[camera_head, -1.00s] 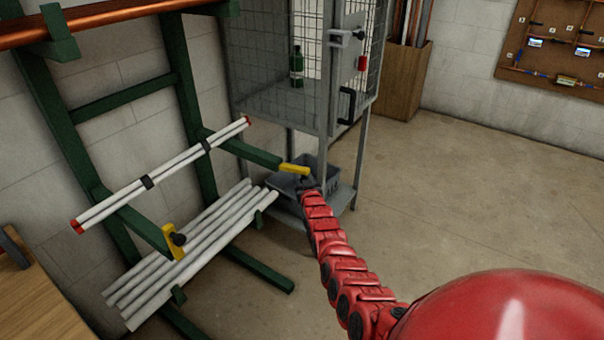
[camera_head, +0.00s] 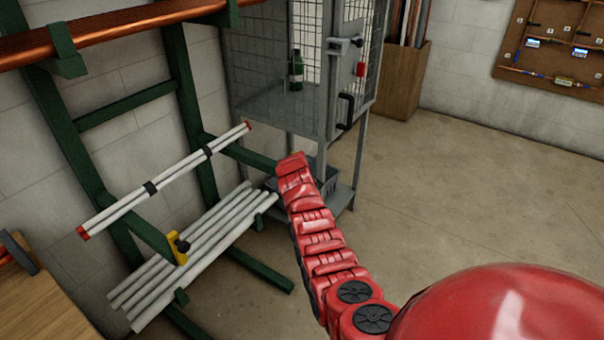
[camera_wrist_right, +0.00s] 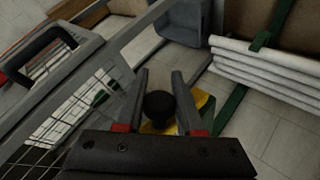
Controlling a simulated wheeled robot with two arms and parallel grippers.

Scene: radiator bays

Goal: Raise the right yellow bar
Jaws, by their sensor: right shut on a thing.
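The right yellow bar (camera_wrist_right: 204,103) shows in the right wrist view, partly covered by my gripper and by its black knob (camera_wrist_right: 160,106). My right gripper (camera_wrist_right: 162,100) is shut on that knob, with one finger on each side. In the head view my red right arm (camera_head: 312,225) reaches to the end of the far green rack arm (camera_head: 250,157) and hides the right bar and the gripper. My left gripper is not in view.
Two white tubes (camera_head: 165,178) with red caps lie across the green arms. Several white pipes (camera_head: 195,258) lie below. A grey mesh cabinet (camera_head: 328,105) stands close behind my arm; its black handle (camera_wrist_right: 38,52) shows in the wrist view. The floor at right is clear.

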